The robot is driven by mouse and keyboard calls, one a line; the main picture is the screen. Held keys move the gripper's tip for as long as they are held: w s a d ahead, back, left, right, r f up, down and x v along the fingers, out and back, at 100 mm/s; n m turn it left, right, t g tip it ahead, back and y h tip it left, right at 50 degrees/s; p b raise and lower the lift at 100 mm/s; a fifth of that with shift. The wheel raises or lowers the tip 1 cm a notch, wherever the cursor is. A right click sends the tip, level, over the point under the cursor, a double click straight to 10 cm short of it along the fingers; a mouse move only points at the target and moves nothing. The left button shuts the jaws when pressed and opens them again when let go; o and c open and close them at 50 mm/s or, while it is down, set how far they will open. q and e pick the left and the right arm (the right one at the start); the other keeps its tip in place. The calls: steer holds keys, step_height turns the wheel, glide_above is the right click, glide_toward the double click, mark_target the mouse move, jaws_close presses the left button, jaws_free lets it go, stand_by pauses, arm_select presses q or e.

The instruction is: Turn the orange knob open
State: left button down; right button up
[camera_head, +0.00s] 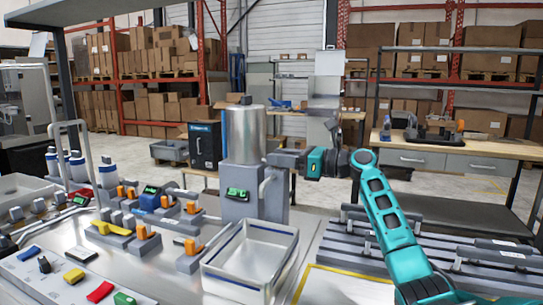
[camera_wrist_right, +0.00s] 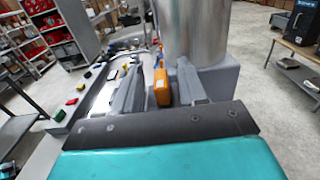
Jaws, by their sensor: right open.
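The orange knob (camera_wrist_right: 162,88) shows in the right wrist view, standing upright between the two fingers of my right gripper (camera_wrist_right: 171,72). It is beside the grey base (camera_wrist_right: 216,80) of a dispenser with a silver cylinder (camera_wrist_right: 195,28). I cannot tell whether a finger touches the knob. In the head view my right gripper (camera_head: 274,158) reaches leftward to the front right of the dispenser (camera_head: 243,134), open. The knob is hidden there. My left gripper is not in view.
Smaller valves with orange handles (camera_head: 146,233) and coloured buttons (camera_head: 100,292) fill the counter's left. A slatted grey rack (camera_head: 440,245) lies at right, near my arm.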

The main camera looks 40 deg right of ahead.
steer(key=shift+x, duration=1.4)
steer(key=shift+c, duration=0.2)
jaws_close()
